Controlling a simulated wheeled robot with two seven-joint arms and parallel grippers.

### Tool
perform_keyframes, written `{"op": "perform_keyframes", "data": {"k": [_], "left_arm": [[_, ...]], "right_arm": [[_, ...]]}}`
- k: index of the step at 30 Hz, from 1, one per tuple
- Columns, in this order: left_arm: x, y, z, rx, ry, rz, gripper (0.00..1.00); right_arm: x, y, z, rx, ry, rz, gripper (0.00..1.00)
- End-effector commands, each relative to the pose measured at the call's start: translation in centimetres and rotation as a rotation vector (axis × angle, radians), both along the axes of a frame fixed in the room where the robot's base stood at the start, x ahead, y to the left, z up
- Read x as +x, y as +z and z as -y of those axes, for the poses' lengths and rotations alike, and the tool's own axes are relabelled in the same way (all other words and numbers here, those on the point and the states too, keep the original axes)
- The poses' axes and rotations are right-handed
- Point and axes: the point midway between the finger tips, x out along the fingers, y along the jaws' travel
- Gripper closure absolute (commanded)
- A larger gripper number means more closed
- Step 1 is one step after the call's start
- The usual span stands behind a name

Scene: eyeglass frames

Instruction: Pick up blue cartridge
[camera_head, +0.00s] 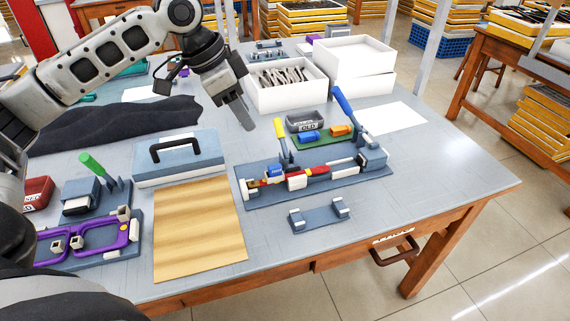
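A small blue cartridge (308,136) lies on a green board (316,143) near the middle of the table, beside an orange cartridge (341,130). Another small blue block (276,170) sits in the blue-grey fixture (335,180) in front of the board. My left gripper (240,115) hangs above the table, left of the green board and in front of the white bin. Its fingers point down and appear apart from the cartridges. They overlap in this view, so their gap cannot be judged. My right gripper is not in view.
The fixture has upright yellow and blue levers (343,104). A grey labelled bin (306,121) stands behind the board. White bins (286,94) stand farther back. A blue-grey case (180,158) with a black handle lies left.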

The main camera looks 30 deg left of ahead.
Motion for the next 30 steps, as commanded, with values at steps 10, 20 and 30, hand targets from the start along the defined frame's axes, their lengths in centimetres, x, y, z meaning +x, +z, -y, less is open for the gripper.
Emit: {"op": "perform_keyframes", "data": {"k": [10, 20, 30], "left_arm": [[1.5, -5.5, 1.4, -0.002, -0.001, -0.01, 0.6], [2.8, -9.4, 2.4, 0.0, 0.0, -0.004, 0.6], [3.3, -12.7, 3.1, -0.001, -0.001, -0.006, 0.6]], "right_arm": [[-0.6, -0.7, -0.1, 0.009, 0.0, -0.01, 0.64], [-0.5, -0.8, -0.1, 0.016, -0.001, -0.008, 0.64], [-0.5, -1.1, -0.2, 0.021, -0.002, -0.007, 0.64]]}}
